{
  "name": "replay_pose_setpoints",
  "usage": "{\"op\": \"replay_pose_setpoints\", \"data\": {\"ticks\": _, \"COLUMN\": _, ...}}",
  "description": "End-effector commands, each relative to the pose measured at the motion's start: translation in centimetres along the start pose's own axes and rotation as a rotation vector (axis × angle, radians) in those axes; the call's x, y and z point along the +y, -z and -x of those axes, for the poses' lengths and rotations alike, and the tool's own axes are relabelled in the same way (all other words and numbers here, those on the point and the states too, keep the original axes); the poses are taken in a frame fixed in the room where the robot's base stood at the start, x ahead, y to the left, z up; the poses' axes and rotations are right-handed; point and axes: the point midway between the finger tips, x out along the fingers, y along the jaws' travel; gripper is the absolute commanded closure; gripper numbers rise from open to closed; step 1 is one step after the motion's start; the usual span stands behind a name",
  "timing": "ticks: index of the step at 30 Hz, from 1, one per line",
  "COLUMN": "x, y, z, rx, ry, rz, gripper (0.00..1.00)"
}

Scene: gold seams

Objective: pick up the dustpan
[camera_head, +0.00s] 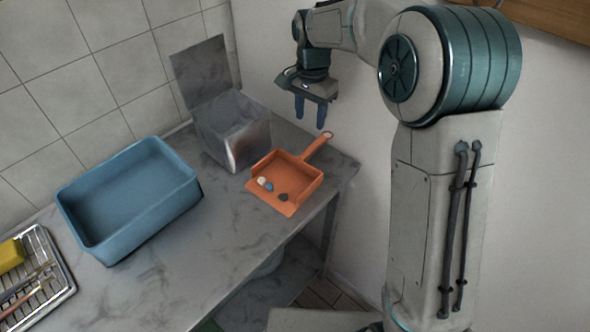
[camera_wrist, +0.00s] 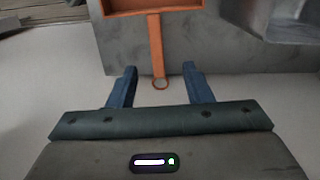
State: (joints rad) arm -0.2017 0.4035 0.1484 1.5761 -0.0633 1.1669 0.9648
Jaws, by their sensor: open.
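An orange dustpan (camera_head: 288,180) lies on the grey counter near its right end. Several small bits lie in its pan, one pale, one blue and one dark. Its handle (camera_head: 316,148) points up and right to a ring at the end. My gripper (camera_head: 310,112) is open and empty above the counter, over the handle end.
A metal bin with a raised lid (camera_head: 232,135) stands left of the dustpan. A blue basin (camera_head: 130,200) and a wire rack (camera_head: 38,275) with a yellow sponge (camera_head: 11,255) are farther left. The wall (camera_head: 345,110) lies behind the counter's end.

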Motion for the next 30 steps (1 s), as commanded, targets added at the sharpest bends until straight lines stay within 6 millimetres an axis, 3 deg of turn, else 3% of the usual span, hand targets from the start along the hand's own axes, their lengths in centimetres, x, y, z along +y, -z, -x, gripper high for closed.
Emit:
{"op": "replay_pose_setpoints", "data": {"ticks": 3, "x": 0.1, "y": -0.1, "z": -2.6, "rx": -0.003, "ry": -0.003, "rz": 0.000, "gripper": 0.55}}
{"op": "replay_pose_setpoints", "data": {"ticks": 9, "x": 0.1, "y": 0.0, "z": -5.9, "rx": -0.002, "ry": -0.001, "rz": -0.001, "gripper": 0.55}}
{"op": "replay_pose_setpoints", "data": {"ticks": 17, "x": 0.4, "y": -0.2, "z": -7.9, "rx": -0.002, "ry": -0.003, "rz": 0.000, "gripper": 0.55}}
{"op": "replay_pose_setpoints", "data": {"ticks": 24, "x": 0.6, "y": -0.6, "z": -11.4, "rx": -0.002, "ry": -0.002, "rz": 0.000, "gripper": 0.55}}
{"op": "replay_pose_setpoints", "data": {"ticks": 30, "x": 0.6, "y": -0.6, "z": -12.1, "rx": 0.001, "ry": 0.000, "rz": 0.001, "gripper": 0.55}}
